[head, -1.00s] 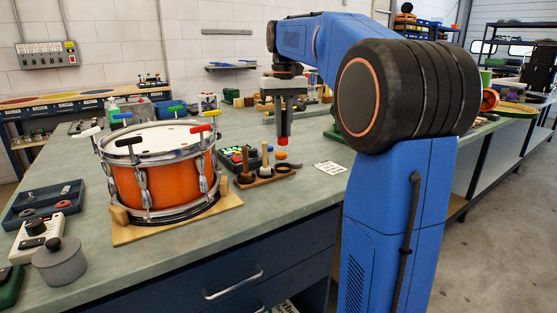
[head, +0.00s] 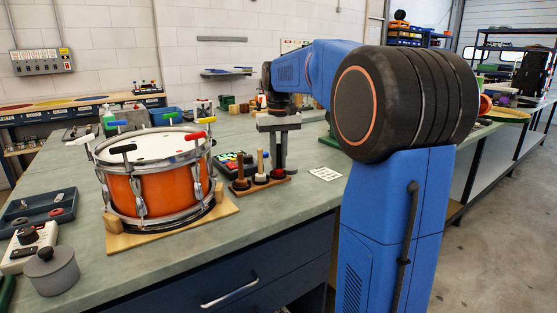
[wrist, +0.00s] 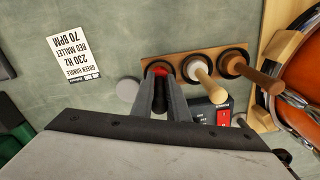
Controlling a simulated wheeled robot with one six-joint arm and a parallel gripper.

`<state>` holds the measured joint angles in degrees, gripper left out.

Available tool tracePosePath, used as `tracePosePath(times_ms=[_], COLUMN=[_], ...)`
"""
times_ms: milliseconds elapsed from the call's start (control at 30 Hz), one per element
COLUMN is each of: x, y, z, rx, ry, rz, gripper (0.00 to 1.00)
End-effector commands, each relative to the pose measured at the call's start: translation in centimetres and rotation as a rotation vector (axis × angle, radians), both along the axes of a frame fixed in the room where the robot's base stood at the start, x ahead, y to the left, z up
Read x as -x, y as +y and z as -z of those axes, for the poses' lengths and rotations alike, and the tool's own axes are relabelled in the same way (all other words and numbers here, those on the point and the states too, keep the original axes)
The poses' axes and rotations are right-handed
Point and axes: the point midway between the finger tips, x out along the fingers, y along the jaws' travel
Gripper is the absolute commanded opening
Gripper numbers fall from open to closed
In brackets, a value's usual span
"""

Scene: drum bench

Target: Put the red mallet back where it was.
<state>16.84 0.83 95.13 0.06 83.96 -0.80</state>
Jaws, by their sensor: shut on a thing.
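The red mallet shows as a small red patch (wrist: 160,71) between my fingertips in the wrist view; most of it is hidden by the fingers. My gripper (head: 279,168) is shut on it and points down at the right end of the wooden mallet rack (head: 249,187). In the wrist view the red patch lies over the dark round seat at the rack's left end (wrist: 177,62). I cannot tell whether the mallet touches the seat. A pale-handled mallet (wrist: 204,80) and a brown-handled mallet (wrist: 258,78) stand in the other seats.
The orange drum (head: 160,190) on its wooden base stands left of the rack, with coloured handles around its rim. A dark box with coloured buttons (head: 229,160) is behind the rack. A printed card (head: 325,174) lies on clear bench to the right.

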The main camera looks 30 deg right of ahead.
Motion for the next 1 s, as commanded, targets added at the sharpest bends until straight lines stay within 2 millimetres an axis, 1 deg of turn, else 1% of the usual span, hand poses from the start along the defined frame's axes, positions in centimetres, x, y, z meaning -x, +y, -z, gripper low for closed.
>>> tracePosePath(times_ms=[100, 133, 200, 500, 633, 767, 1000], x=[0.0, 0.0, 0.0, 0.0, 0.0, -0.1, -0.1], y=[0.0, 0.0, 0.0, 0.0, 0.0, 0.0, 0.0], z=[0.2, 0.3, 0.2, 0.2, -0.5, -2.3, -7.1], rx=[0.000, 0.000, 0.000, 0.000, 0.000, 0.001, 0.001], ry=[0.001, 0.000, 0.000, 0.000, -0.001, -0.003, -0.003], rz=[0.000, 0.000, 0.000, 0.000, 0.000, 0.000, 0.000], gripper=[0.00, 0.16, 0.33, 0.33, 0.33, 0.33, 0.33])
